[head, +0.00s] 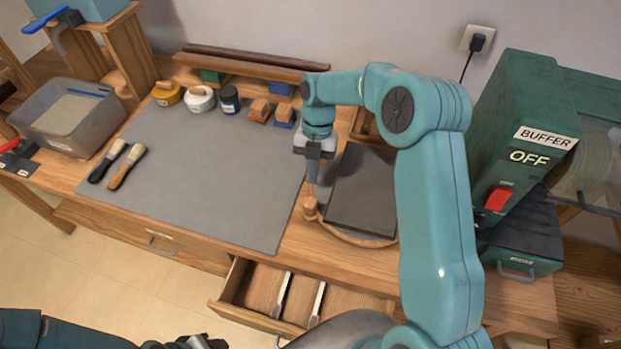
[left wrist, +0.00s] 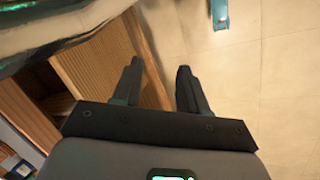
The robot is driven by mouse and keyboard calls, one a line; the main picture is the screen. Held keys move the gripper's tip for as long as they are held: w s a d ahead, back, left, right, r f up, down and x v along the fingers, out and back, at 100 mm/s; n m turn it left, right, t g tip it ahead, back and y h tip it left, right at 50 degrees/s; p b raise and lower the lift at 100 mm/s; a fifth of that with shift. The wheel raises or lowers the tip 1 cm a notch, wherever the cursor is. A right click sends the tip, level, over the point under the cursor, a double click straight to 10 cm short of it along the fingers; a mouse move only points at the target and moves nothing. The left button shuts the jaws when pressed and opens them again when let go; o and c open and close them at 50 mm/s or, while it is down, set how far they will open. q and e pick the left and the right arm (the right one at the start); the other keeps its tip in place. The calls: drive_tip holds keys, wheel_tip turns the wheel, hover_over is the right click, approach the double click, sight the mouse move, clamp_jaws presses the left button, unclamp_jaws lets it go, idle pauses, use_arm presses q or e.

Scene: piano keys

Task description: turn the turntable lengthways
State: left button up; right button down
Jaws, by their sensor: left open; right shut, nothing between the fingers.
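The turntable (head: 362,200) is a dark flat plate with a wooden rim, on the bench right of the grey mat. Its long sides run from the front toward the wall, slightly tilted in the picture. A wooden knob (head: 310,208) stands at its front left corner. My right gripper (head: 312,186) points down, shut and empty, just above and beside the knob; I cannot tell whether it touches. My right arm hides the turntable's right edge and part of its back. My left gripper (left wrist: 157,80) is open and empty, low in front of the bench over the floor.
The grey mat (head: 200,170) is mostly clear, with two brushes (head: 118,165) at its left. Jars and blocks (head: 230,100) line its back. A green buffer (head: 525,140) reading OFF stands at right. An open drawer (head: 262,290) juts out below the bench front.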

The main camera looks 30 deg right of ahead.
sight(310, 198)
drive_tip(key=shift+s+a+r, duration=0.15)
drive_tip(key=shift+s+a, duration=0.85)
drive_tip(key=shift+s, duration=0.05)
use_arm(q)
drive_tip(key=shift+r, duration=0.45)
drive_tip(key=shift+s+f, duration=0.15)
use_arm(e)
drive_tip(key=shift+s+a, duration=0.1)
drive_tip(key=shift+s+a, duration=0.1)
drive_tip(key=shift+s, duration=0.3)
use_arm(q)
drive_tip(key=shift+s+a, duration=0.1)
drive_tip(key=shift+s, duration=0.35)
drive_tip(key=shift+f, duration=0.15)
drive_tip(key=shift+s, duration=0.1)
